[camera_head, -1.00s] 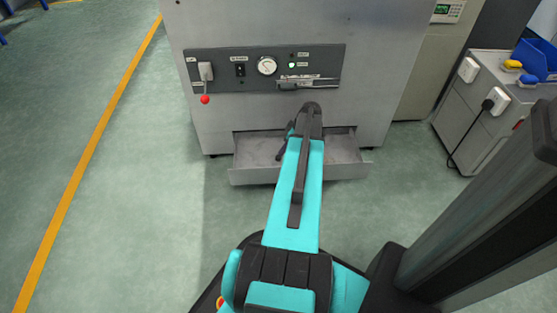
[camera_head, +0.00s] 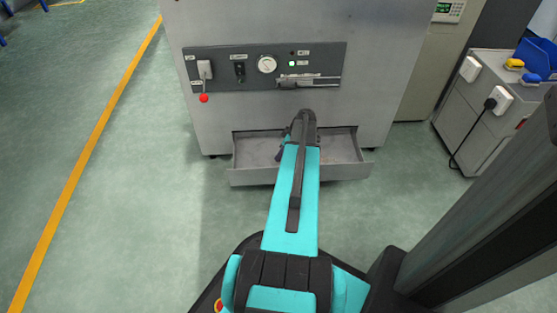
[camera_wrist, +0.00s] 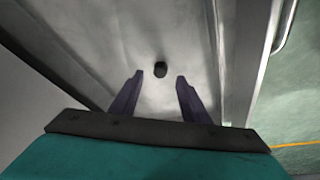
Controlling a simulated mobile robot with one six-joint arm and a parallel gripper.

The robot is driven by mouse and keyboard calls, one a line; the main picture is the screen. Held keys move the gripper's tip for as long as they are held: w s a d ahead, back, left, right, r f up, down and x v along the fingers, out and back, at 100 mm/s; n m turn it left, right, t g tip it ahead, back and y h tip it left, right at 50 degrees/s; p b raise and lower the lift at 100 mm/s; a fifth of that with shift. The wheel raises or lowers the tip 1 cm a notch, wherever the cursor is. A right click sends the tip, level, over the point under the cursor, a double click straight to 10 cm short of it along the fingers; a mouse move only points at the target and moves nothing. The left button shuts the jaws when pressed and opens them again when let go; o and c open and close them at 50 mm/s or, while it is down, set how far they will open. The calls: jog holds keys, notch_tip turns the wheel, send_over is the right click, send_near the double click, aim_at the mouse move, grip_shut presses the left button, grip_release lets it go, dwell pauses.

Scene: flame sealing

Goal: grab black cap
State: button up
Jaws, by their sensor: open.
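The black cap (camera_wrist: 161,69) lies on the bare metal floor of the open drawer in the wrist view. My gripper (camera_wrist: 158,82) is open, with its two dark fingers apart. In the wrist view the cap appears just beyond the fingertips, roughly midway between them, with nothing held. In the head view my arm reaches over the drawer (camera_head: 250,177), and the cap cannot be made out there. I cannot tell how high the fingers are above the drawer floor.
The drawer's metal wall (camera_wrist: 250,60) runs close on the right in the wrist view. A grey machine (camera_head: 400,50) with a control panel (camera_head: 220,75) stands above the drawer. A grey cabinet (camera_head: 470,130) is at the right. The green floor at the left is clear.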

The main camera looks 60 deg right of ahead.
jog(key=shift+b+x, duration=0.8)
jog(key=shift+x, duration=0.95)
grip_shut()
